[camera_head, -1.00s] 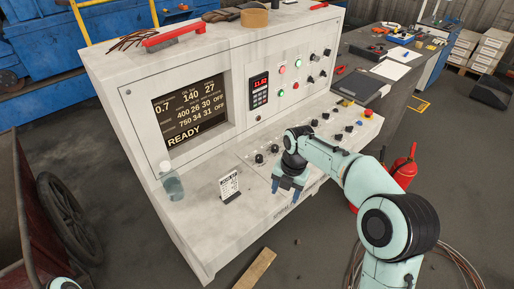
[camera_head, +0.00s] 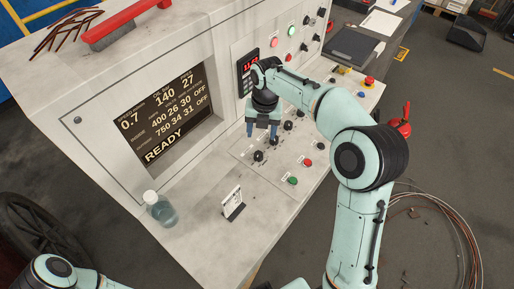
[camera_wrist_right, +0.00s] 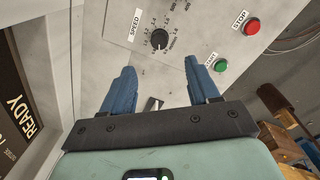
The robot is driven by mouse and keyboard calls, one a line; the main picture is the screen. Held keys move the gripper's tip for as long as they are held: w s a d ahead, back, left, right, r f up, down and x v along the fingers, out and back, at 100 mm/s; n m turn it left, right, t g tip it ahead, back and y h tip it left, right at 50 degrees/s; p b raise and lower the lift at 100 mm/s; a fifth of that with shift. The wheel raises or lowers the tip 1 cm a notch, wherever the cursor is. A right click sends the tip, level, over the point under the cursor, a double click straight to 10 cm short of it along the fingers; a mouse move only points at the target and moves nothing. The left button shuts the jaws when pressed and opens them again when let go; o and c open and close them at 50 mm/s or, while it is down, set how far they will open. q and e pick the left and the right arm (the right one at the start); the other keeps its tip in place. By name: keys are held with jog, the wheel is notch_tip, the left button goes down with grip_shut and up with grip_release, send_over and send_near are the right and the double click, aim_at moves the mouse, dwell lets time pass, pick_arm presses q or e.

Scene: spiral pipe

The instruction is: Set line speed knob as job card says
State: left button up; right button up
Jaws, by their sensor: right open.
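The line speed knob (camera_wrist_right: 159,38) is black with a pale pointer, on a printed scale labelled SPEED in the right wrist view. It appears to be the nearest black knob (camera_head: 258,155) on the console's sloped panel in the head view. My right gripper (camera_head: 262,130) is open and empty above the row of knobs. In the right wrist view its blue fingers (camera_wrist_right: 157,74) are spread, with the knob beyond the gap between them, apart from it. The job card (camera_head: 233,203) stands on the console ledge; its writing is too small to read. My left gripper is out of view.
A green START button (camera_wrist_right: 221,65) and red STOP button (camera_wrist_right: 252,26) sit beside the knob. More knobs continue along the panel. A clear bottle (camera_head: 160,208) stands left of the card. The display (camera_head: 168,112) reads READY. Bare ledge lies between bottle and card.

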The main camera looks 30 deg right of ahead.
aim_at(259, 153)
jog(key=f, duration=0.7)
jog(key=f+b, duration=0.1)
jog(key=f, duration=0.3)
jog(key=shift+w+a, duration=0.2)
jog(key=shift+w, duration=0.05)
jog(key=c, duration=1)
